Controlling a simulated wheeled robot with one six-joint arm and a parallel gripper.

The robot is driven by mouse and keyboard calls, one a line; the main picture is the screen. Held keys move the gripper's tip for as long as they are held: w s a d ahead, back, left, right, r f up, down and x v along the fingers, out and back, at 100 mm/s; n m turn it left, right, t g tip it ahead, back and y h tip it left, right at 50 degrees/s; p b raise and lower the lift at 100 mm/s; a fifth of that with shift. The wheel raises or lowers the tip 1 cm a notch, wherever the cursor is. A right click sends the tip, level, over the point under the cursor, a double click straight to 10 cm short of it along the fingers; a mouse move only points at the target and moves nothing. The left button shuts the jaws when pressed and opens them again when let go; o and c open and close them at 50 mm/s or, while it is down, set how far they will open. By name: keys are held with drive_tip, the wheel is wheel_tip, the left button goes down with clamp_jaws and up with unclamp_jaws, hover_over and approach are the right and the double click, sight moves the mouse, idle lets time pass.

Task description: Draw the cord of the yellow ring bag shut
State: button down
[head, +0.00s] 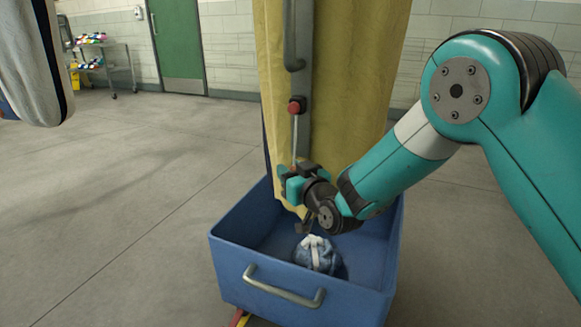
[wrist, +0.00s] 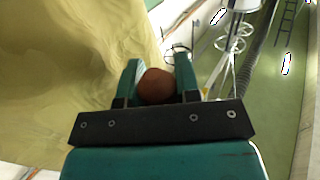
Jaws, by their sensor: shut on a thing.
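The yellow ring bag (head: 345,75) hangs tall over a blue bin, its lower edge reaching down into or just above the bin. It also fills the left of the wrist view (wrist: 60,70). A grey strip with a handle runs down its front, with a red knob (head: 297,105) on it. A thin pale cord (head: 295,140) runs from there down to my gripper (head: 296,186). In the wrist view my gripper (wrist: 157,85) is shut on a reddish-brown ball (wrist: 156,88), seemingly the cord's end. Whether the bag's mouth is open is hidden.
The blue bin (head: 225,262) stands under the bag, with a blue and white bundle (head: 317,254) inside. Another bag, white and dark blue (head: 38,70), hangs at the far left. A cart (head: 105,65) stands by a green door (head: 177,40). The floor at left is clear.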

wheel_tip(320, 180, down, 3)
drive_tip(key=shift+s+b, duration=0.1)
drive_tip(key=shift+b, duration=0.25)
drive_tip(key=c, duration=1.1)
unclamp_jaws()
drive_tip(key=shift+f, duration=0.1)
drive_tip(key=shift+r, duration=0.2)
